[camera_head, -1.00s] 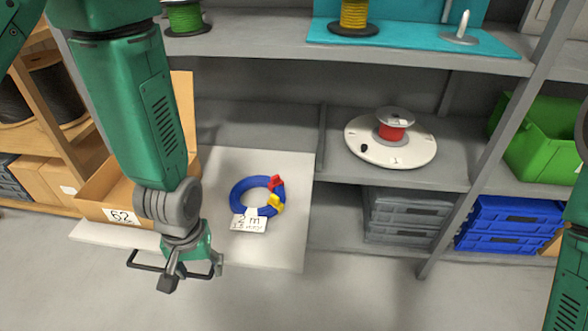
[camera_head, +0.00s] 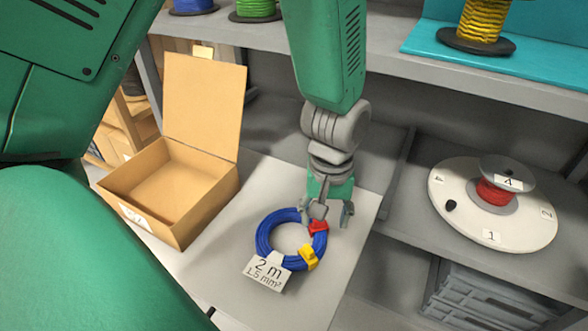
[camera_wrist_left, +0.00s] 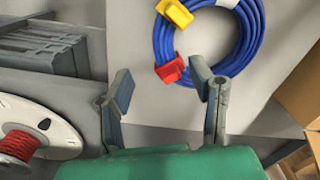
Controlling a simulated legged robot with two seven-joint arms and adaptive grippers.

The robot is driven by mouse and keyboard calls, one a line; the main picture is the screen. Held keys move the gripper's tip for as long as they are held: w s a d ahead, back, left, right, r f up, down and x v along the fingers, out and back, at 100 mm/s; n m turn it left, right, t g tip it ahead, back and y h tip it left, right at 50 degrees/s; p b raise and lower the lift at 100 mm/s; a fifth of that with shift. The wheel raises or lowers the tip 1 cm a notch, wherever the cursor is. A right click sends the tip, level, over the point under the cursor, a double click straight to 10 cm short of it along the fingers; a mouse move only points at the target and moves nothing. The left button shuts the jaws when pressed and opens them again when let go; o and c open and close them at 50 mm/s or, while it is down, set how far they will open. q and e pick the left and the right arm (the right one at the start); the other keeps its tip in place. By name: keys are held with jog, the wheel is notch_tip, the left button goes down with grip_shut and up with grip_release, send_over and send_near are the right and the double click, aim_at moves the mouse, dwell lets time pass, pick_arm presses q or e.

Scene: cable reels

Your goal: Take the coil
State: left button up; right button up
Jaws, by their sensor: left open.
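The coil (camera_head: 268,238) is a ring of blue cable lying flat on a light grey board, with a red clip, a yellow clip and a white tag reading 2 m, 1.5 mm². My left gripper (camera_head: 330,215) is at the coil's back right edge, close to the red clip (camera_head: 318,227). In the left wrist view the left gripper (camera_wrist_left: 163,90) is open with nothing between its fingers. There the coil (camera_wrist_left: 250,35) lies beyond the right finger, and the red clip sits near that fingertip. My right gripper does not show.
An open, empty cardboard box (camera_head: 170,190) stands left of the coil. A white disc (camera_head: 480,222) with a red reel is on the shelf at right. Grey crates (camera_head: 480,300) are below it. An upper shelf with spools (camera_head: 475,25) runs across the back.

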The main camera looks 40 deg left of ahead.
aim_at(320, 237)
pick_arm(q)
notch_tip(320, 237, down, 2)
jog(key=shift+f+b, duration=0.2)
jog(key=shift+b, duration=0.1)
jog(key=f+b, duration=0.2)
jog(key=f, duration=0.1)
jog(key=f+b, duration=0.1)
jog(key=f, duration=0.1)
jog(key=shift+a+f, duration=0.1)
jog(key=shift+a, duration=0.15)
grip_shut()
